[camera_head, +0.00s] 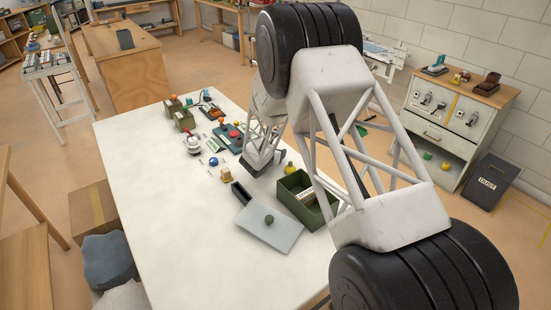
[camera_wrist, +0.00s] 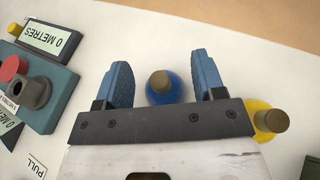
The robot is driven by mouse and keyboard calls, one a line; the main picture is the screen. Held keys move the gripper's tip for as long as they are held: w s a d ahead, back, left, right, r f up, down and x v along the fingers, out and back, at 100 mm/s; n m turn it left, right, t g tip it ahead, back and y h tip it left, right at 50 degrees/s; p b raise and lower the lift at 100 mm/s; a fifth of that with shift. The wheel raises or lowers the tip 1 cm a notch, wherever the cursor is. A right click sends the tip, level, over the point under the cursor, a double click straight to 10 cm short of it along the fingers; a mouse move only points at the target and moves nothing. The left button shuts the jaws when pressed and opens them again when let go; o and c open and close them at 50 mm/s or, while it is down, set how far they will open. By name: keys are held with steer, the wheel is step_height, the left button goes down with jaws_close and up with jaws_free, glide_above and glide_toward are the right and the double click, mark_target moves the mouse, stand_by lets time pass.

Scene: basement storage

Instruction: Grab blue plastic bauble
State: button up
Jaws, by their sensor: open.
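The blue bauble (camera_wrist: 158,92) with a brownish-gold cap lies on the white table, between the two blue fingers of my gripper (camera_wrist: 163,72) in the wrist view. The fingers are open, with a gap on each side of the bauble. The gripper's dark front edge hides its near side. In the head view my arm covers the spot, and I cannot make out this bauble there. A small blue round thing (camera_head: 213,161) shows left of my gripper in the head view; I cannot tell what it is.
A yellow bauble (camera_wrist: 265,114) lies just right of the gripper. A teal box with a red button (camera_wrist: 45,92) stands left. A green box (camera_head: 296,203) and a grey plate (camera_head: 262,231) are nearer on the white table (camera_head: 170,240). Its near left part is clear.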

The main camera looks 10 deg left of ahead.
steer(key=c, duration=1)
steer(key=shift+r, duration=0.35)
jaws_close()
steer(key=shift+r, duration=4.7)
